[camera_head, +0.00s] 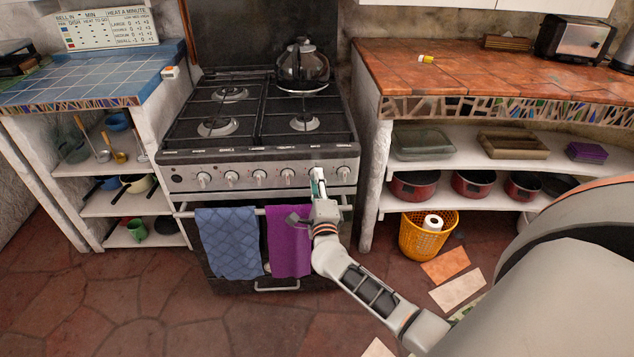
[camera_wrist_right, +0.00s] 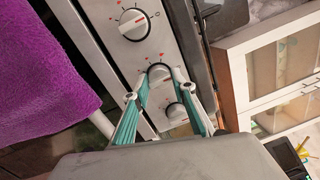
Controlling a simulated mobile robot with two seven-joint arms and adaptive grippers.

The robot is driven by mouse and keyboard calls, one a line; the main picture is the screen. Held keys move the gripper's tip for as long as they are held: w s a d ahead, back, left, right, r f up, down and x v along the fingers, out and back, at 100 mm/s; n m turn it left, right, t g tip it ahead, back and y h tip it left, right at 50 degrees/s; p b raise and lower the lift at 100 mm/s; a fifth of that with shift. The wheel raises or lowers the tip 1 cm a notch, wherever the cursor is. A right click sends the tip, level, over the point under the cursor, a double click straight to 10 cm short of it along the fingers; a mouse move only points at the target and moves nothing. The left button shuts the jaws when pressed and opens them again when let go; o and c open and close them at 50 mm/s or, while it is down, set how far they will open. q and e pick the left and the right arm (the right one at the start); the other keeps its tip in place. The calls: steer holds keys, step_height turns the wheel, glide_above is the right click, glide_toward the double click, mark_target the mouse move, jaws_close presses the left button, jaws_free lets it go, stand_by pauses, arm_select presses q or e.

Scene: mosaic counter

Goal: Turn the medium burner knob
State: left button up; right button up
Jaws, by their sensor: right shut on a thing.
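The stove's front panel (camera_head: 190,186) carries a row of round silver knobs. My right gripper (camera_head: 317,178) reaches up to the fifth knob from the left and partly hides it. In the wrist view, my right gripper (camera_wrist_right: 160,75) has its teal-sided fingers on either side of this knob (camera_wrist_right: 158,71), shut on it. One neighbouring knob (camera_wrist_right: 134,23) with a red mark lies above it in that view, and another (camera_wrist_right: 177,111) shows lower, between the fingers. I cannot tell from the markings which knob is the medium burner's. My left gripper is not in view.
A kettle (camera_head: 303,65) stands on the back right burner. A blue towel (camera_head: 229,243) and a purple towel (camera_head: 288,240) hang on the oven handle below the knobs, close to my right arm. A yellow basket (camera_head: 425,240) stands on the floor right of the stove.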

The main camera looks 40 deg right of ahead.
steer(key=o, duration=1.1)
steer(key=shift+f, duration=0.2)
steer(key=shift+r, duration=0.1)
steer(key=shift+s, duration=0.1)
steer(key=v, duration=1.2)
steer(key=shift+r, duration=0.1)
